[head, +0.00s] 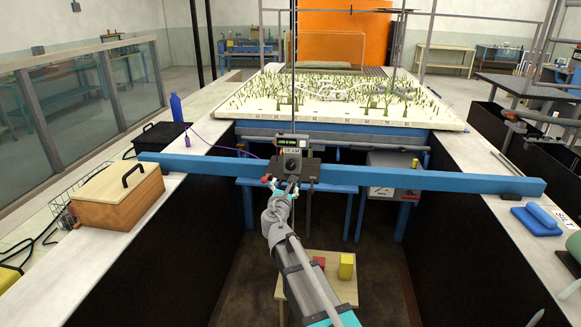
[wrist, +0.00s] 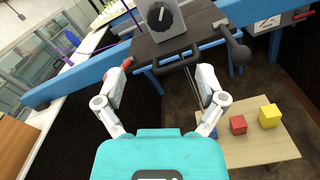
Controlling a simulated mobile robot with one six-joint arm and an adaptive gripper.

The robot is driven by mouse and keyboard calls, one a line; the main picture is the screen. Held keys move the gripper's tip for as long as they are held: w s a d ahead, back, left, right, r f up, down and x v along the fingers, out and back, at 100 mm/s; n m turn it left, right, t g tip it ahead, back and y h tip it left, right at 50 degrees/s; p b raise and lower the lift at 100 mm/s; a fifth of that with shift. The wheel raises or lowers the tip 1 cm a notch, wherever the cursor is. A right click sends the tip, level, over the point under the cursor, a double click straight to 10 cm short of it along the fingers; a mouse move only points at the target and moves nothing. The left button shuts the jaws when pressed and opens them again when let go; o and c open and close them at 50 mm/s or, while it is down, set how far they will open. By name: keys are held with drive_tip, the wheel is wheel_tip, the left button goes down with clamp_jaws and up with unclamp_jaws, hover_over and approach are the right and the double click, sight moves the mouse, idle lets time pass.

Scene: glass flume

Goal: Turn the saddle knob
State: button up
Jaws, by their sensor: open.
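The dark saddle (head: 308,173) sits on the blue beam that spans the flume; it also shows in the wrist view (wrist: 178,42). A black dial knob with a white pointer line (head: 292,163) is on the grey box above the saddle; it shows at the top of the wrist view (wrist: 160,16). A dark round-ended knob (wrist: 239,54) sticks out at the saddle's right side in the wrist view. My gripper (head: 283,187) is in front of the saddle. In the wrist view my gripper (wrist: 157,67) is open and empty, its fingers below the dial, near the saddle's front bar (wrist: 185,60).
The blue beam (head: 430,180) crosses between two white side walls. A small table (head: 320,285) below holds a red block (head: 319,262) and a yellow block (head: 346,266). A wooden box (head: 115,192) stands at left. A thin vertical rod (head: 293,80) rises behind the saddle.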

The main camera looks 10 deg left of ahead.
sight(290, 167)
drive_tip(key=shift+w, duration=0.15)
drive_tip(key=w, duration=1.3)
drive_tip(key=shift+w+d, duration=0.25)
drive_tip(key=c, duration=1.1)
drive_tip(key=shift+c, duration=0.2)
drive_tip(key=o, duration=1.1)
drive_tip(key=shift+o, duration=0.2)
drive_tip(key=shift+s, duration=0.1)
